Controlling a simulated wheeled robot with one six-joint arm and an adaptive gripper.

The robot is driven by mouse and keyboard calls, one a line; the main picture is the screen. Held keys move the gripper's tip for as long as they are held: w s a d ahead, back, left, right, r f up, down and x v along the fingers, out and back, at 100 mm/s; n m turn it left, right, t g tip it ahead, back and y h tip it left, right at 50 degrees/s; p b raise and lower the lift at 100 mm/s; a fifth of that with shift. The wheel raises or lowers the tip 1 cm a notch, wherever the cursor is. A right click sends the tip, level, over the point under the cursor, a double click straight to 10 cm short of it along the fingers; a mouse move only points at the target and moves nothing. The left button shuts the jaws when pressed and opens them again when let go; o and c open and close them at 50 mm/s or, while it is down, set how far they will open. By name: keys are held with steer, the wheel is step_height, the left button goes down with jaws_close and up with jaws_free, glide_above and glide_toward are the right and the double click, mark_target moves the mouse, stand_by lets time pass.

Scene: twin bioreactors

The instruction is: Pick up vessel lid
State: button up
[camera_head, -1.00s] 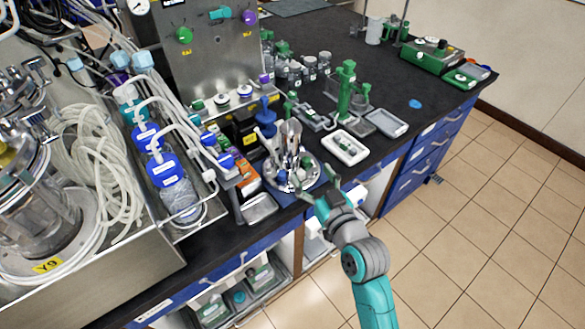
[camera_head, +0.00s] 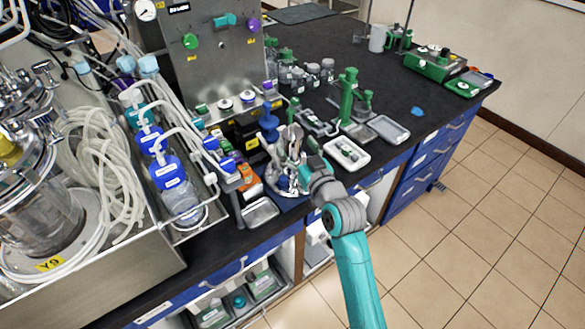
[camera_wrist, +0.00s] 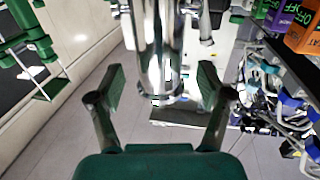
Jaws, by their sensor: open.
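The vessel lid (camera_head: 285,183) is a shiny metal disc with upright metal ports and tubes, on the dark bench near its front edge. In the wrist view a bright metal cylinder (camera_wrist: 158,45), which seems to be a port of the lid, stands between my fingers. My gripper (camera_wrist: 158,95) is open, with one finger on each side of that cylinder and a visible gap on both sides. In the head view my gripper (camera_head: 304,165) is at the lid's right side and partly hides it. I cannot tell whether any finger touches it.
A white tray (camera_head: 362,161) with small parts lies right of the lid, and an empty grey tray (camera_head: 261,212) lies to its left. A green stand (camera_head: 347,95) rises behind. Blue-capped bottles (camera_head: 167,172) and tubing crowd the left. The floor in front is free.

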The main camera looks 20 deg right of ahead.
steer(key=shift+w+a, duration=0.15)
steer(key=shift+w, duration=1.3)
steer(key=shift+c, duration=0.2)
jaws_close()
steer(key=shift+r, duration=0.3)
